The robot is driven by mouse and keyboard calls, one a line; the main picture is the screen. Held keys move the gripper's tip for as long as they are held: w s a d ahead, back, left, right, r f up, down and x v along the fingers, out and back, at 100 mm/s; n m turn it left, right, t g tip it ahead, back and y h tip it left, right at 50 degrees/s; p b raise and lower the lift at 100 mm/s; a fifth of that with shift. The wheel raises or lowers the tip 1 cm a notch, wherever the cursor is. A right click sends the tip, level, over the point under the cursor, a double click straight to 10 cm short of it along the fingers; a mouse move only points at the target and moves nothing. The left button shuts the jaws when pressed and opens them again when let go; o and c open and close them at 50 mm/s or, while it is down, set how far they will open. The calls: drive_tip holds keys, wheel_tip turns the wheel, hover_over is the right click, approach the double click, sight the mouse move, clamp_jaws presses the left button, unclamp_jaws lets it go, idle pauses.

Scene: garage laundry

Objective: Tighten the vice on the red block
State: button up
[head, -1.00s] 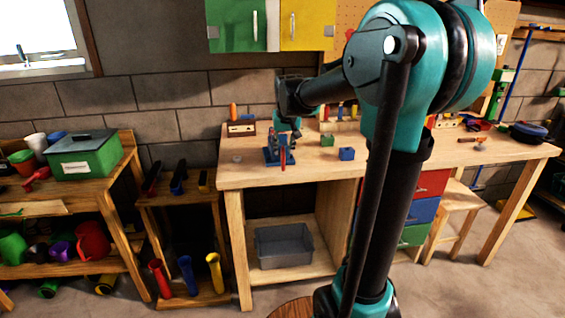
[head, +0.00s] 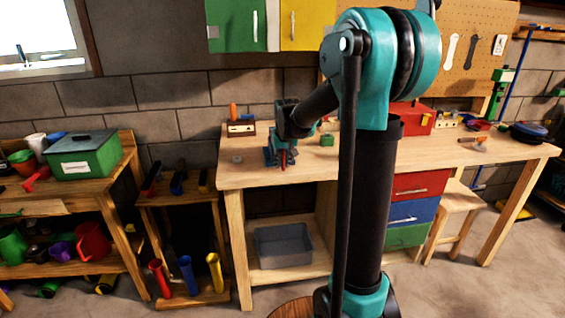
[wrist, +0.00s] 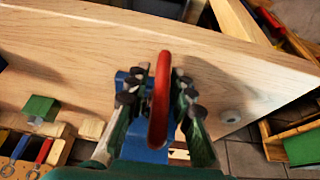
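The blue vice (head: 269,157) stands on the workbench near its left end, with a red upright bar (head: 283,161) that looks like its handle. In the wrist view the vice's blue body (wrist: 135,78) lies behind and below the red bar (wrist: 159,100). My gripper (head: 284,147) is over the vice, pointing down. In the wrist view its fingers (wrist: 162,92) stand apart, one on each side of the red bar. I cannot tell whether either finger touches it. I cannot make out the red block or the jaws, which are hidden by my gripper and the bar.
The workbench (head: 240,175) holds a green cube (head: 327,139), a grey disc (head: 237,159) and a wooden holder (head: 241,129) at the back. A red toolbox (head: 412,118) stands farther right, partly behind my arm. The bench top left of the vice is mostly clear.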

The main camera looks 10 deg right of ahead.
clamp_jaws()
drive_tip(key=shift+y, duration=0.3)
drive_tip(key=y, duration=0.2)
drive_tip(key=shift+a+m+y, duration=0.1)
drive_tip(key=shift+m+y, duration=0.2)
drive_tip(key=shift+m, duration=0.1)
drive_tip(key=y, duration=0.3)
drive_tip(key=shift+a+r+m, duration=0.1)
drive_tip(key=shift+a+m, duration=0.15)
drive_tip(key=shift+m, duration=0.05)
drive_tip(key=y, duration=0.3)
drive_tip(key=m+y, duration=0.1)
drive_tip(key=shift+a+r+t+y, duration=0.2)
drive_tip(key=shift+a+t+y, duration=0.1)
drive_tip(key=shift+t, duration=0.1)
drive_tip(key=shift+s+a+r+m+t+y, duration=0.15)
drive_tip(key=shift+m+y, duration=0.1)
drive_tip(key=shift+y, duration=0.45)
drive_tip(key=shift+w+d+r+m+t+y, duration=0.15)
drive_tip(key=shift+m+y, duration=0.1)
drive_tip(key=shift+y, duration=0.45)
drive_tip(key=shift+s+a, duration=0.1)
drive_tip(key=shift+a, duration=0.05)
